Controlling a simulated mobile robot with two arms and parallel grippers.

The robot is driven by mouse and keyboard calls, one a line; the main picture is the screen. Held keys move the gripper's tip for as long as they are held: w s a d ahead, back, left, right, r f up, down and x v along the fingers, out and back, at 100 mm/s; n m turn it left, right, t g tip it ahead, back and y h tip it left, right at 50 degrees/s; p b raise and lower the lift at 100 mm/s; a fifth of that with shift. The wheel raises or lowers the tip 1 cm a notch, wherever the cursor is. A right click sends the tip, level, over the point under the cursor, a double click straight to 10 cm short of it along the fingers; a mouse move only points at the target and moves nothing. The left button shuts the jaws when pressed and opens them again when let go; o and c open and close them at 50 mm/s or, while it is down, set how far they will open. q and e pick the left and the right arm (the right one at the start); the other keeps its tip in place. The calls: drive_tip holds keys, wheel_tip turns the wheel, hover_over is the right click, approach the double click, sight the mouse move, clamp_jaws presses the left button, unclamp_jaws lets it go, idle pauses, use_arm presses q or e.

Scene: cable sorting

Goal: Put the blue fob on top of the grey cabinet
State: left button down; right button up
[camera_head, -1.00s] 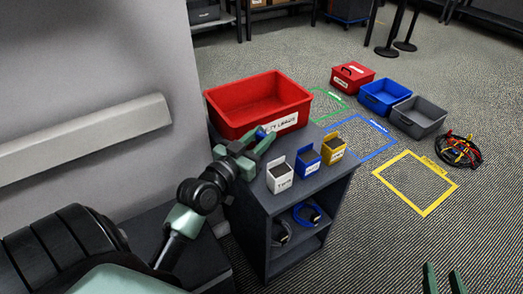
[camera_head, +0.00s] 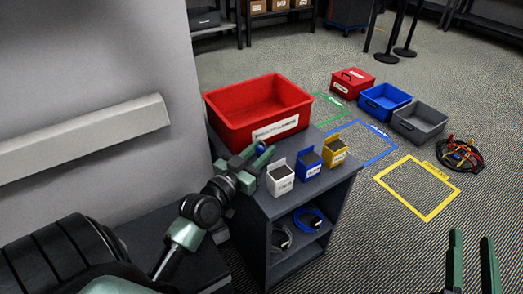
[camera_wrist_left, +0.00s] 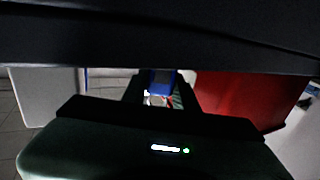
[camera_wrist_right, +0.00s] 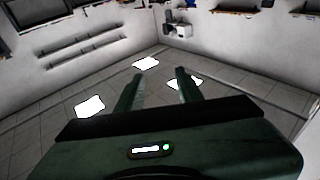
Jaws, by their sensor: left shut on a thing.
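The blue fob (camera_head: 261,147) is between the fingers of my left gripper (camera_head: 258,155), which is shut on it. The fob also shows between the fingers in the left wrist view (camera_wrist_left: 161,82). This gripper is over the left part of the top of the grey cabinet (camera_head: 262,206), in front of the red bin. I cannot tell whether the fob touches the top. My right gripper (camera_head: 472,262) is open and empty at the lower right of the head view, away from the cabinet. Its parted fingers show in the right wrist view (camera_wrist_right: 160,88).
A large labelled red bin (camera_head: 228,117) stands at the cabinet's back. White (camera_head: 281,186), blue (camera_head: 309,170) and yellow (camera_head: 335,157) small boxes line its right side. Cables lie on the shelves below. Floor bins and taped outlines are to the right.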

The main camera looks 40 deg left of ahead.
use_arm(q)
drive_tip(key=shift+f, duration=0.1)
use_arm(e)
drive_tip(key=shift+r, duration=0.1)
use_arm(q)
drive_tip(key=c, duration=1.1)
unclamp_jaws()
drive_tip(key=shift+r, duration=0.2)
drive_tip(key=s, duration=1.2)
drive_tip(key=shift+p, duration=0.4)
use_arm(e)
drive_tip(key=f+g, duration=0.1)
drive_tip(key=f, duration=0.2)
drive_tip(key=shift+w+d+f+g, duration=0.1)
drive_tip(key=shift+d+f+g, duration=0.1)
drive_tip(key=shift+g, duration=0.2)
use_arm(q)
drive_tip(key=shift+d, duration=0.1)
